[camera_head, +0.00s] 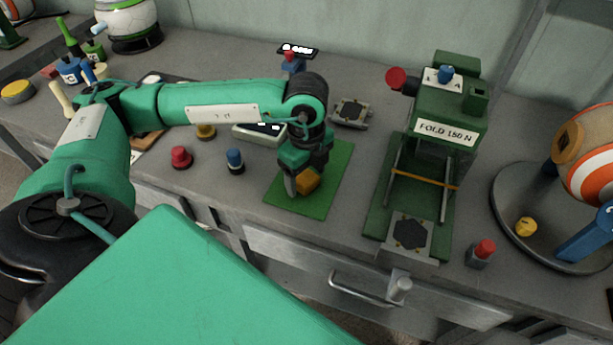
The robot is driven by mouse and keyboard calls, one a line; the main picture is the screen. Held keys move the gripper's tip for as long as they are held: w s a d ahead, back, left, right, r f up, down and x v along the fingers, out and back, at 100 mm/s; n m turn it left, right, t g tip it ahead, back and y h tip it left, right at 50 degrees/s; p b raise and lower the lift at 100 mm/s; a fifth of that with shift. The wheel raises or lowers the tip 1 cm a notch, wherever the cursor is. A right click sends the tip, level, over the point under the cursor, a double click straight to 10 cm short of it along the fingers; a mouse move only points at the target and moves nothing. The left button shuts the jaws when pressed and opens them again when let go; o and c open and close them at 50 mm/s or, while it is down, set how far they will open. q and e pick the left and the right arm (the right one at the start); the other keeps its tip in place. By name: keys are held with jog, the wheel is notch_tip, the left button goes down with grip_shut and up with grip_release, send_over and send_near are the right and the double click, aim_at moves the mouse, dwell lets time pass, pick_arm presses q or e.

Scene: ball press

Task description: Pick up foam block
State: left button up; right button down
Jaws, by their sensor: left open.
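A small orange-yellow foam block (307,181) lies on a green mat (332,179) in the middle of the counter. My left gripper (300,185) reaches down over the mat from the left and is open at the block. One pale finger shows at the block's left side; the other finger is hidden, and the gripper covers part of the block. I cannot tell whether the fingers touch it. My right gripper is not in view.
A green press labelled "FOLD 150 N" (446,132) stands right of the mat. A red button (485,249) and a round grey tray (545,240) are further right. Red (181,157) and blue (235,160) knobs stand left of the mat. The counter's front edge runs below.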

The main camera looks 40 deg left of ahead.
aim_at(307, 178)
pick_arm(q)
jog(key=c, duration=1.1)
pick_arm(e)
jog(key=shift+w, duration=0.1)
pick_arm(q)
jog(key=shift+r, duration=0.1)
